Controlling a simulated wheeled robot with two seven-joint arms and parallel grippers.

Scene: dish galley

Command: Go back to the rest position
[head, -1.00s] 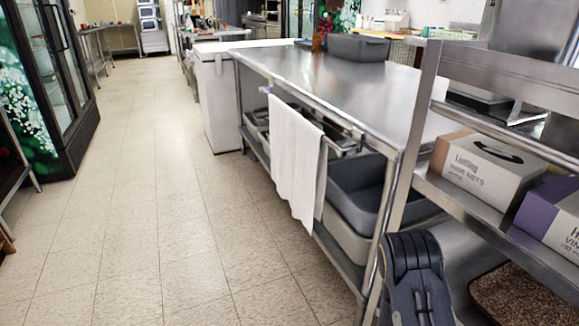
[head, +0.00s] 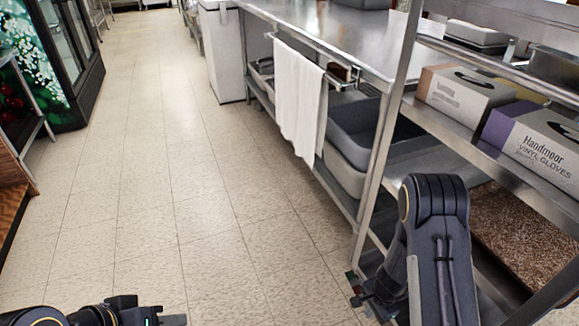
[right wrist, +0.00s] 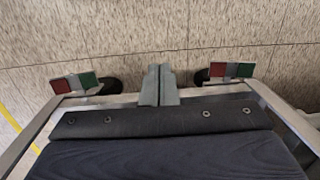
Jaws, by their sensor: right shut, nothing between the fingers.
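My left gripper (head: 160,318) is at the bottom left of the head view, low over the tiled floor. It is cut by the lower edge, and I cannot tell how its fingers stand. My right arm rises at the lower right and bends down beside the steel shelf. Its gripper (head: 362,289) shows partly in front of the shelf leg, with the arm hiding some of it. In the right wrist view the two grey fingers (right wrist: 158,86) are together and empty, with floor tiles beyond them.
A steel table (head: 330,32) with a white towel (head: 298,100) and grey tubs (head: 350,135) below stands right of centre. The steel shelf with glove boxes (head: 540,140) is close to my right arm. A glass-door fridge (head: 75,60) stands at left. The floor aisle (head: 160,180) is clear.

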